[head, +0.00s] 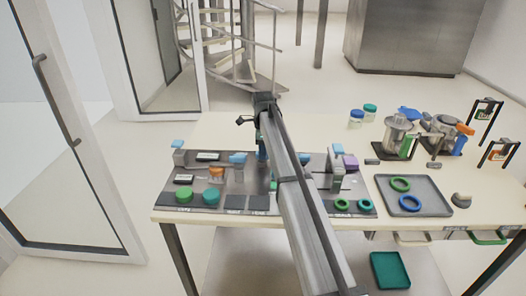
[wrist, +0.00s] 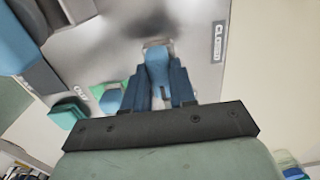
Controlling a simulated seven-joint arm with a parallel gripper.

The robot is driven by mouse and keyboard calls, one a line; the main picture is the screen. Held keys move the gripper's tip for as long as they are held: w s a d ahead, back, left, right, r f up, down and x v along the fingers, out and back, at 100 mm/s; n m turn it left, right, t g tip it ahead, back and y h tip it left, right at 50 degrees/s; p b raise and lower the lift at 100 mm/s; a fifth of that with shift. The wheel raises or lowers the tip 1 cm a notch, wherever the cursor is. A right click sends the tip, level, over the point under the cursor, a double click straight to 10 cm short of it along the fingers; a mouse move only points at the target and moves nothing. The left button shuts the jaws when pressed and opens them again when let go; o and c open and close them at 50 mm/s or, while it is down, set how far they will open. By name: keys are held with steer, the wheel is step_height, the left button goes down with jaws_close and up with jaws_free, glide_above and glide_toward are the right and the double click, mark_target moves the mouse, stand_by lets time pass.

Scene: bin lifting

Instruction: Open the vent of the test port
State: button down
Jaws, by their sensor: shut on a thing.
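My gripper (wrist: 157,92) has its two dark blue fingers on either side of a light blue handle (wrist: 157,66), shut on it. The handle stands on a grey panel, and a "CLOSED" label (wrist: 218,41) is to its right in the wrist view. In the head view my gripper (head: 261,150) is over the middle of the dark equipment board (head: 222,176), largely hidden by my arm. The handle cannot be made out there. I cannot tell from these frames how far the handle is turned.
In the wrist view a teal block (wrist: 67,113) and a larger blue part (wrist: 15,42) lie to the left. In the head view, green knobs (head: 184,194) are on the board's left, and a grey tray (head: 427,190) with rings is to the right. The table's back left is clear.

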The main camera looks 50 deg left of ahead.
steer(key=c, duration=0.9)
jaws_free()
step_height(320, 180, up, 14)
steer(key=shift+f, duration=0.1)
stand_by(0.5)
